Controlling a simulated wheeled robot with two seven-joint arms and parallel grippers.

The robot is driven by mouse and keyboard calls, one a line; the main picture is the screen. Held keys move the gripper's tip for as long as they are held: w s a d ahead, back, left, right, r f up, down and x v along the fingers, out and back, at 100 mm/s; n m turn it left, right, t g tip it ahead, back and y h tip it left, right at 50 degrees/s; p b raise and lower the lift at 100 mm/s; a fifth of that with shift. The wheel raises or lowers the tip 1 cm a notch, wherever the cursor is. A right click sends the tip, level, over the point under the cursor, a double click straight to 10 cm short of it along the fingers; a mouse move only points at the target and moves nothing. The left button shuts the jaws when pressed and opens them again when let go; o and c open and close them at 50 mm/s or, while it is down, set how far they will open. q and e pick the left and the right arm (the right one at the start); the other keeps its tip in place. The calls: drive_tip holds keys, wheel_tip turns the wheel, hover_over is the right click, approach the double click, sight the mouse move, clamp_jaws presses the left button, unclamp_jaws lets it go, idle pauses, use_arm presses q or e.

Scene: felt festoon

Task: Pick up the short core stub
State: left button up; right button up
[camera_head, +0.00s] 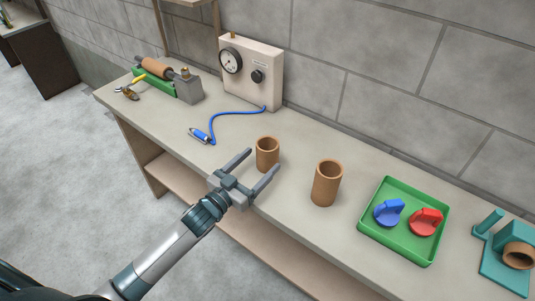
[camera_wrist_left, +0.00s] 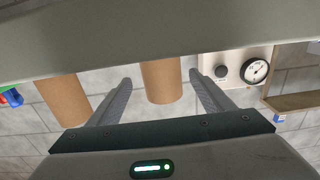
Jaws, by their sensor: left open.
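The short core stub (camera_head: 267,154) is a brown open-topped tube standing upright on the bench. A taller brown core (camera_head: 326,184) stands upright to its right. My left gripper (camera_head: 262,161) is open, with its two fingers pointing at the short stub. The stub is at the fingertips, between the two fingers as far as the head view shows. In the left wrist view, which is upside down, the short stub (camera_wrist_left: 162,82) shows between the spread fingers, and the taller core (camera_wrist_left: 64,98) is outside them to the left. My right gripper is not in view.
A green tray (camera_head: 405,248) holds a blue and a red part. A teal fixture (camera_head: 500,280) with a brown ring is at the far right. A gauge box (camera_head: 262,75) stands by the wall, its blue hose (camera_head: 232,114) lying behind the stub. The bench's front edge is near my arm.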

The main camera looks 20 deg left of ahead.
sight(273, 147)
use_arm(q)
drive_tip(key=shift+w, duration=0.1)
drive_tip(key=shift+w+d+r+p, duration=0.1)
drive_tip(key=shift+w+r+p, duration=0.05)
drive_tip(key=shift+w+p, duration=0.15)
drive_tip(key=p+x, duration=0.1)
drive_tip(key=x, duration=0.2)
drive_tip(key=shift+w+p, duration=0.35)
drive_tip(key=shift+w, duration=0.05)
drive_tip(key=shift+w+d, duration=0.2)
drive_tip(key=shift+w, duration=0.15)
drive_tip(key=c, duration=1.2)
